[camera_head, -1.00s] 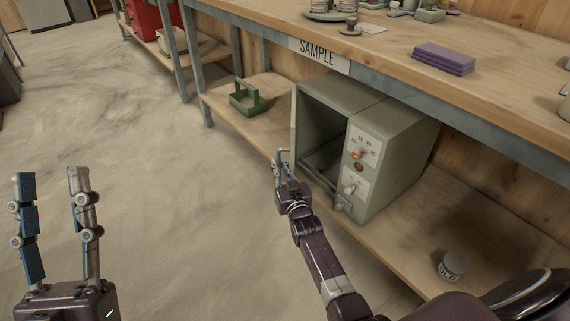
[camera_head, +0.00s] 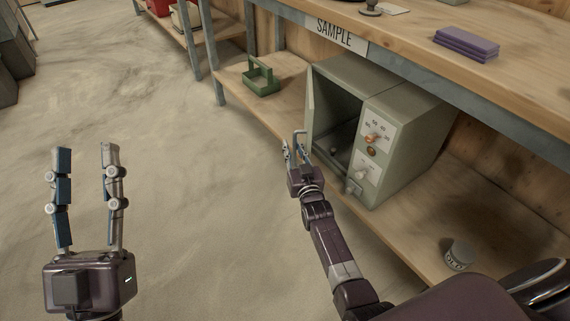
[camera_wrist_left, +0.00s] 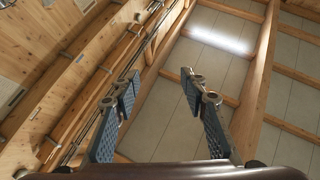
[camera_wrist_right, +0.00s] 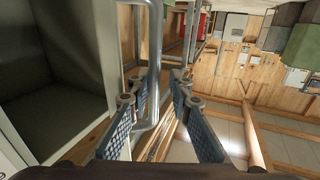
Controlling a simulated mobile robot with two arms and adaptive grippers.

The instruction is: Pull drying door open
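The drying oven (camera_head: 405,125) is a grey-green box on the lower shelf, and its dark chamber (camera_head: 338,115) is visible. Its drying door (camera_head: 310,103) stands swung out at the left side, seen nearly edge-on. The door's metal bar handle (camera_head: 299,133) projects from it and shows large in the right wrist view (camera_wrist_right: 153,60). My right gripper (camera_head: 295,152) is at the handle; its fingers are apart, with the bar's lower part between them, near the left finger. Contact is unclear. My left gripper (camera_head: 83,150) is open and empty, pointing up over the floor.
The wooden lower shelf (camera_head: 420,225) carries a green caddy (camera_head: 261,80) left of the oven and a small grey jar (camera_head: 459,255) at right. The workbench (camera_head: 400,38) with a purple block (camera_head: 466,43) overhangs the oven. Floor (camera_head: 170,120) at left is clear.

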